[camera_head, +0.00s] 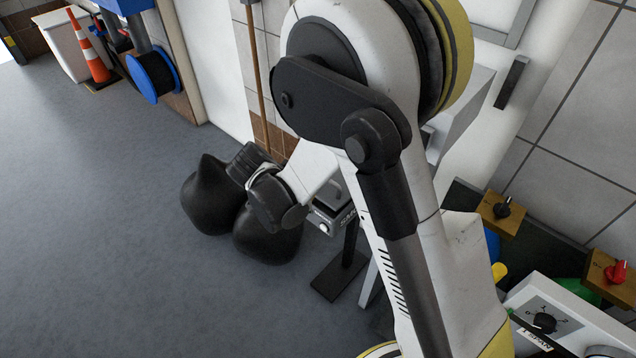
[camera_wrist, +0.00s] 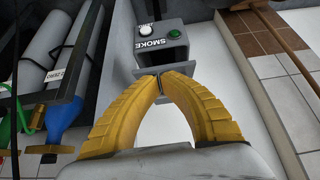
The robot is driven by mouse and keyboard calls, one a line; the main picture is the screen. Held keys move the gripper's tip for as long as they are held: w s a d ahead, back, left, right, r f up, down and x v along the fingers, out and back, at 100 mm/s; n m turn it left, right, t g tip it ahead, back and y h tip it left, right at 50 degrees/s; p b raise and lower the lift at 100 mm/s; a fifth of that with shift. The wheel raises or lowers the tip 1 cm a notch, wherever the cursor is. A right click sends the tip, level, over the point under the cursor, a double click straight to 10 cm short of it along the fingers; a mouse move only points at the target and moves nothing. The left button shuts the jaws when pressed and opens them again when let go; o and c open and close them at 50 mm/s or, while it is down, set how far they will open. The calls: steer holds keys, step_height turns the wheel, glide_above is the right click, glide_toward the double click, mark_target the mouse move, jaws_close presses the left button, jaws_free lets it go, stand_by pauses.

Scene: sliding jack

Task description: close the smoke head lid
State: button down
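The smoke head is a dark grey box marked SMOKE (camera_wrist: 172,41) at the top middle of the wrist view, with a white button and a green button on its face. Part of it shows in the head view (camera_head: 325,222) behind my arm. A grey bracket-like part lies below the box, behind my fingertips; I cannot tell whether it is the lid. My gripper (camera_wrist: 160,77) has two yellow curved fingers whose tips come together just below the box. I see nothing clearly held. In the head view the fingers cannot be made out, and my arm hides much of the smoke head.
A dark stand base (camera_head: 338,276) is on the floor below the smoke head. A panel with a black knob (camera_head: 544,322) and wooden blocks with knobs (camera_head: 502,208) are at the right. Grey cylinders (camera_wrist: 55,55) hang at the wrist view's left. Floor at the left is open.

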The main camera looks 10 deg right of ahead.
steer(key=w+d+r+g+y+p, duration=0.1)
steer(key=w+d+r+p, duration=0.2)
steer(key=r, duration=0.3)
steer(key=w+d+r+g+y+p, duration=0.1)
steer(key=w+d+r+y+p, duration=0.2)
steer(key=r, duration=0.4)
steer(key=h+b, duration=0.1)
steer(key=b, duration=0.4)
glide_above(326, 190)
steer(key=x, duration=0.4)
steer(key=s+a+x, duration=0.1)
steer(key=x, duration=0.3)
steer(key=a+x, duration=0.1)
steer(key=x, duration=0.3)
steer(key=shift+s+a+f, duration=0.1)
steer(key=shift+s+f, duration=0.05)
steer(key=shift+f, duration=1.05)
steer(key=f+b, duration=0.1)
steer(key=a+f+b, duration=0.1)
steer(key=f, duration=0.1)
steer(key=s+f+b, duration=0.1)
steer(key=shift+a+f, duration=0.15)
steer(key=shift+f, duration=0.2)
steer(key=shift+r, duration=0.1)
